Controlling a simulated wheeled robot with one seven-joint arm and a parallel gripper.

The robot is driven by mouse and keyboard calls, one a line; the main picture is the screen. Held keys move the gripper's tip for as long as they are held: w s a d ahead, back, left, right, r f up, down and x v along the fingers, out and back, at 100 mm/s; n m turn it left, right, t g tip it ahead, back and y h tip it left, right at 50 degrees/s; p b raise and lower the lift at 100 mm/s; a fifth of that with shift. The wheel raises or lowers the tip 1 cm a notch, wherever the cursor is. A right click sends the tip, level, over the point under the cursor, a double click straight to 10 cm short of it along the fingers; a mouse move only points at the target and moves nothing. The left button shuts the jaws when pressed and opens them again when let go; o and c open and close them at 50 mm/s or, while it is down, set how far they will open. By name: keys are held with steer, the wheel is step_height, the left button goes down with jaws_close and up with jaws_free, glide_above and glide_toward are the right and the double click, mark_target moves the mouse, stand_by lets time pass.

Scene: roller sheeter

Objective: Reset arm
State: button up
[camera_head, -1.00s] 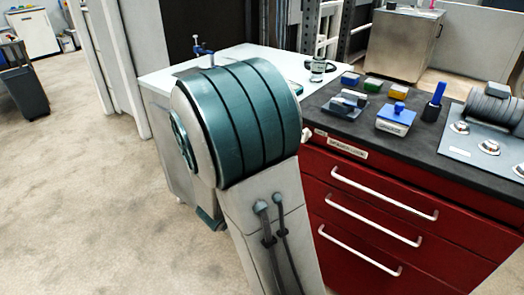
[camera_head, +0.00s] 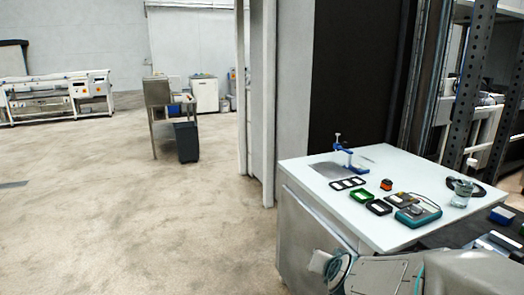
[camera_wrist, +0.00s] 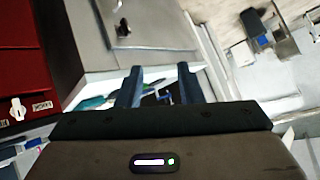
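My arm (camera_head: 455,275) shows at the lower right edge of the head view as a grey-white link with a round joint, in front of the white-topped bench. The rest of it is cut off by the frame. My gripper (camera_wrist: 160,88) is visible in the wrist view: its two dark blue fingers stand apart with nothing held between them. The background, tilted and with parts of the bench in it, shows through the gap.
The white-topped bench (camera_head: 383,225) carries a blue clamp (camera_head: 345,158), a teal meter (camera_head: 418,215), small frames and a glass (camera_head: 462,192). Dark posts stand behind it. A dark bin (camera_head: 187,142) stands farther back. The floor at left is clear. Red drawers (camera_wrist: 20,60) show in the wrist view.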

steer(key=s+r+n+g+p, duration=0.2)
steer(key=s+r+g+p, duration=0.1)
steer(key=s, duration=0.6)
steer(key=s+r+n+g+p, duration=0.3)
steer(key=s+r+g, duration=0.1)
steer(key=s, duration=0.5)
steer(key=shift+a+g+y, duration=0.3)
steer(key=shift+a, duration=0.05)
steer(key=shift+s+r, duration=0.1)
